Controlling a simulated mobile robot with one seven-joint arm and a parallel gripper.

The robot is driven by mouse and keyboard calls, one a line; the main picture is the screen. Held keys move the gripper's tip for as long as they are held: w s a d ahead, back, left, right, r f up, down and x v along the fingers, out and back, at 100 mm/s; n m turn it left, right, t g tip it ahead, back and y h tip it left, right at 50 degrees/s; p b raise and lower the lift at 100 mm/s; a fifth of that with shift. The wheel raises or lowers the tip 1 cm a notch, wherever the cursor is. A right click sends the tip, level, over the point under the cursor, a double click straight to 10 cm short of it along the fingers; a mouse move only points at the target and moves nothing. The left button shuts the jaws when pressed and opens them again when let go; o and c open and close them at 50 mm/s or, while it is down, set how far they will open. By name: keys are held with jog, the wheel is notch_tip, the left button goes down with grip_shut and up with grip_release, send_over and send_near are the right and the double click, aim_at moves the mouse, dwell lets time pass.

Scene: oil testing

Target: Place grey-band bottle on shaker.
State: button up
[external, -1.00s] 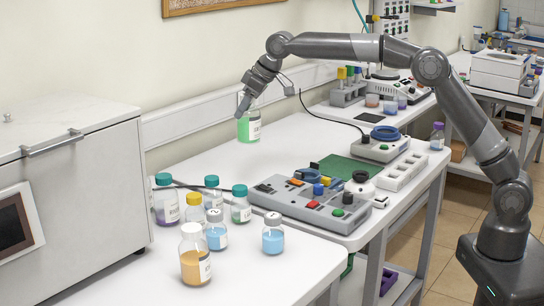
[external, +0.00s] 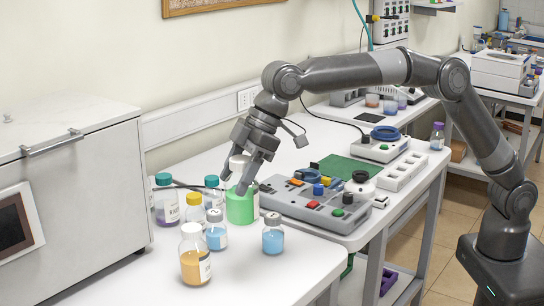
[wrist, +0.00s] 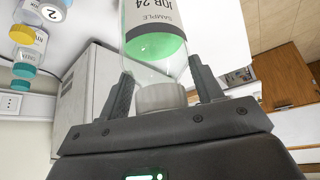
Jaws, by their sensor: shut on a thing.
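My gripper (external: 246,178) is shut on a clear bottle with green liquid (external: 240,207) and a pale grey-white cap. It holds the bottle roughly upright near the bottle cluster, and I cannot tell whether the base touches the table. In the wrist view, the fingers of my gripper (wrist: 164,88) flank the bottle's cap and neck; the bottle (wrist: 156,45) has a label reading "JOB 24 SAMPLE". A white-grey device with a blue ring on top (external: 385,146), possibly the shaker, stands farther back to the right. Nothing shows on its ring.
Several capped bottles, including an orange one (external: 195,262) and a blue one (external: 273,238), stand around the held bottle. A grey button panel (external: 307,208) lies to its right, with a green mat (external: 348,170) behind. A white cabinet (external: 75,190) stands at left.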

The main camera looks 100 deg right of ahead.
aim_at(247, 196)
jog(key=shift+n, duration=0.3)
jog(key=a+f, duration=0.2)
jog(key=f, duration=0.1)
jog(key=a+f, duration=0.1)
jog(key=shift+s+a+f, duration=0.2)
jog(key=shift+s+f, duration=0.2)
notch_tip(247, 196, down, 11)
jog(key=o, duration=1.7)
jog(key=shift+f, duration=0.1)
